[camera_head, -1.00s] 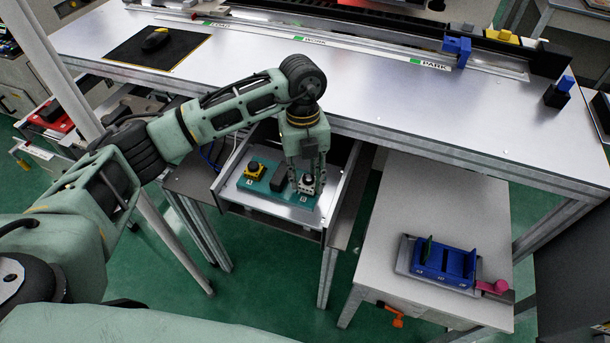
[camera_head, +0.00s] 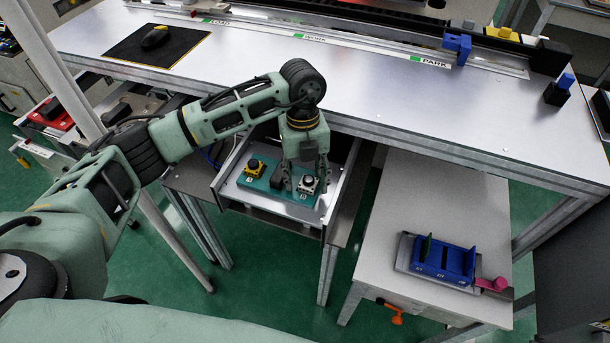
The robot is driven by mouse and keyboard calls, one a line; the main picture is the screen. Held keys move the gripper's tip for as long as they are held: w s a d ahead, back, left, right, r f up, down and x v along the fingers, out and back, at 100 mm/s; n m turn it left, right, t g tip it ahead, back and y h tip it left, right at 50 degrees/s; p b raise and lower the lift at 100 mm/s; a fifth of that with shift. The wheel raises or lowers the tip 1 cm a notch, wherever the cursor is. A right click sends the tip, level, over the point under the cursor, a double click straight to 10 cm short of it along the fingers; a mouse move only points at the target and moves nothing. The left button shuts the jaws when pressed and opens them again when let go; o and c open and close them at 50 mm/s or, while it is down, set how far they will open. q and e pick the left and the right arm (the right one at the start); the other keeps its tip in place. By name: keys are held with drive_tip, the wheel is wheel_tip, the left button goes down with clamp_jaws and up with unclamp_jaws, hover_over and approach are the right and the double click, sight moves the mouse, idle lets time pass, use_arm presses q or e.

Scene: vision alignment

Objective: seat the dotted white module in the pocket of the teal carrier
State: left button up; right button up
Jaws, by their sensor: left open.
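The teal carrier (camera_head: 256,186) lies in the open drawer (camera_head: 229,187) below the bench. A small white module (camera_head: 308,185) with a dark top is at the carrier's right end; its dots are too small to make out, and I cannot tell whether it sits fully in a pocket. My left gripper (camera_head: 306,178) points down over this end, open, its fingers close to the module, with no clear grip on it. A yellow module (camera_head: 255,169) is at the carrier's left end. A dark block between them is partly hidden by a finger. My right gripper is not in view.
The drawer's walls and the bench edge (camera_head: 420,150) close in around my left gripper. The bench top is mostly clear, with a black mat (camera_head: 158,48) at left.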

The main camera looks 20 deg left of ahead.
sight(304, 177)
use_arm(q)
wheel_tip(304, 177, up, 12)
drive_tip(key=w+b, duration=0.1)
drive_tip(key=shift+a+b, duration=0.3)
drive_tip(key=shift+a, duration=0.05)
drive_tip(key=shift+w, duration=0.15)
